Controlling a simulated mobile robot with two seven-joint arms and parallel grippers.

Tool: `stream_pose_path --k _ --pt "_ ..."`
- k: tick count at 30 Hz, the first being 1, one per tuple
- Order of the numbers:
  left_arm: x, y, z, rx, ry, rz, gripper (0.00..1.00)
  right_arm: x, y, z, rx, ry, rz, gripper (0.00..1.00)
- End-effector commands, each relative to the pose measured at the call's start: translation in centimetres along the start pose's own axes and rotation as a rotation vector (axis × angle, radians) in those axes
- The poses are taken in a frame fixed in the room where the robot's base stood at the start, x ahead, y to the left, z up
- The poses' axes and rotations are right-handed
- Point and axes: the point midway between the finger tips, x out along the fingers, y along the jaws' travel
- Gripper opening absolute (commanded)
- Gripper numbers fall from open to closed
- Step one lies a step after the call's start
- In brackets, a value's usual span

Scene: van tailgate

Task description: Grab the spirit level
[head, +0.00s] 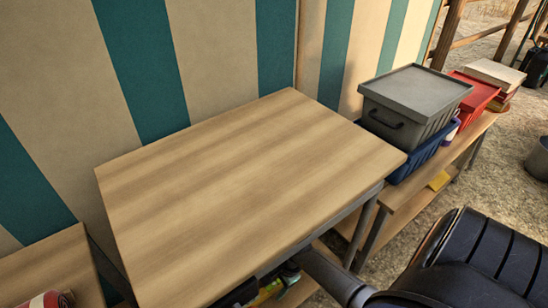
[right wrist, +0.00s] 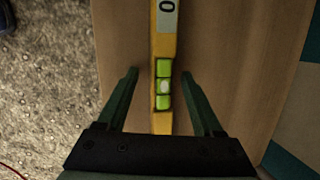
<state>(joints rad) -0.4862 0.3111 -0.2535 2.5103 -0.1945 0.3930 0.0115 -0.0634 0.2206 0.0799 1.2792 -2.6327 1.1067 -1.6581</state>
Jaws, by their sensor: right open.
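The spirit level is a yellow bar (right wrist: 163,68) with a pale label and bright green vial windows. In the right wrist view it runs lengthwise from the top edge down between the fingers of my right gripper (right wrist: 160,74). The gripper is open, one finger on each side, with a gap on both sides. Whether the level is at finger depth I cannot tell. In the head view a yellow and green piece (head: 267,291), apparently the level, shows below the front edge of the table, near my dark right arm; most of it is hidden. My left gripper is not in view.
The wooden table top (head: 240,180) is bare and overhangs the low space. To its right a grey lidded crate (head: 412,98), a blue crate (head: 425,150) and a red crate (head: 478,92) stand on a bench. A striped wall (head: 215,60) closes the back.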

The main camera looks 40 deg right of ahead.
Motion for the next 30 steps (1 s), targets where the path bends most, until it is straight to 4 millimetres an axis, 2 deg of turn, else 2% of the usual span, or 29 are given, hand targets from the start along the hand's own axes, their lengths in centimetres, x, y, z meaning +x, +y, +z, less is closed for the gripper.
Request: stream_pose_path --k 5,23,30 --pt "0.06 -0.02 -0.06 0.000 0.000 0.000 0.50 -0.08 -0.01 0.01 0.000 0.000 0.000 0.67" --pt "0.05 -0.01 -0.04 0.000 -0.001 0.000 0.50 -0.07 0.03 0.01 0.001 0.000 0.000 0.00" --pt "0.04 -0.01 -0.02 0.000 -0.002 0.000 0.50 -0.05 0.06 0.01 0.001 0.000 0.001 0.00"
